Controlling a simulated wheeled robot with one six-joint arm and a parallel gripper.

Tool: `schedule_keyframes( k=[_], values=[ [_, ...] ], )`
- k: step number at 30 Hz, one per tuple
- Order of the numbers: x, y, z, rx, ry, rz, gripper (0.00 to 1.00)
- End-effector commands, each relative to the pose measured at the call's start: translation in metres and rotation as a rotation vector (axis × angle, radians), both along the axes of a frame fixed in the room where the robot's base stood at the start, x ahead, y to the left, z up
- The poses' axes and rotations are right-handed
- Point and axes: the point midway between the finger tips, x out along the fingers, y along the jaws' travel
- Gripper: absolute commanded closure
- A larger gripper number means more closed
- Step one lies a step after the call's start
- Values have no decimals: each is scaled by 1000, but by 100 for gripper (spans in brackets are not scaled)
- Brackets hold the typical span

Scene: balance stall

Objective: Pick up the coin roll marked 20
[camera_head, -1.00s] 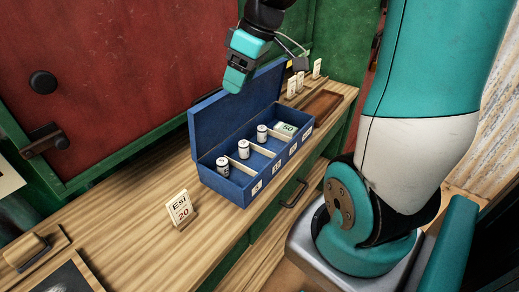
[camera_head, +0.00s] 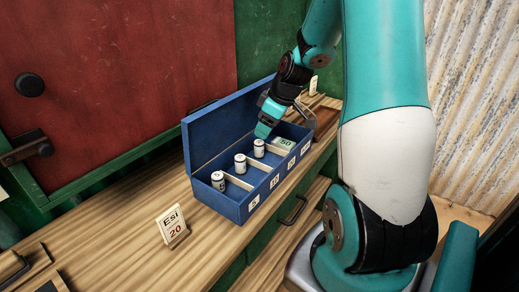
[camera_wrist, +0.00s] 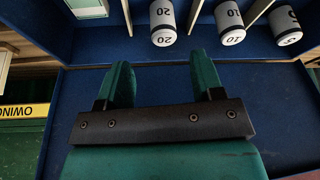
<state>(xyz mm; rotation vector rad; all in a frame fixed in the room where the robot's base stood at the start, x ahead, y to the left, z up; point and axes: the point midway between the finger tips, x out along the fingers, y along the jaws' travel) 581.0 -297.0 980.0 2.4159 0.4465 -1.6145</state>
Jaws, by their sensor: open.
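The coin roll marked 20 (camera_wrist: 162,22) is a white cylinder in the blue box; in the head view it stands upright in the third compartment from the front (camera_head: 259,149). The roll marked 10 (camera_wrist: 229,24) and the roll marked 5 (camera_wrist: 285,26) stand in neighbouring compartments. My gripper (camera_wrist: 160,60) is open and empty, its teal fingers apart, with the 20 roll just beyond the fingertips in the wrist view. In the head view my gripper (camera_head: 264,132) is over the box, just above and behind the 20 roll.
The blue box (camera_head: 238,209) has its lid (camera_head: 205,135) raised along the back. Thin pale dividers separate the compartments. A green note marked 50 (camera_head: 286,142) lies in the far compartment. A card reading Esi 20 (camera_head: 172,226) stands on the wooden counter. A brown tray (camera_head: 325,117) lies beyond the box.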

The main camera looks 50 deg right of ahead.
Motion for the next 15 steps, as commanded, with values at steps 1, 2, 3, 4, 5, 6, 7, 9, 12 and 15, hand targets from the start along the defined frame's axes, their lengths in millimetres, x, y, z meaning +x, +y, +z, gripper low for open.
schedule_keyframes(
  k=[1, 2, 3, 4, 5, 6, 7, 9, 12, 15],
  values=[
    [1, 1, -3, 1, 1, 0, 39],
    [1, 1, -4, 0, 1, 0, 39],
    [2, 1, -6, 1, 1, -1, 39],
    [2, 2, -9, 1, 3, 0, 39],
    [3, 3, -12, 1, 3, 0, 39],
    [3, 5, -18, 3, 4, 1, 39],
    [4, 6, -22, 3, 4, 1, 39],
    [6, 9, -33, 3, 4, 0, 39],
    [11, 10, -46, 2, 3, 0, 39],
    [14, 11, -53, 1, 1, -1, 39]
  ],
)
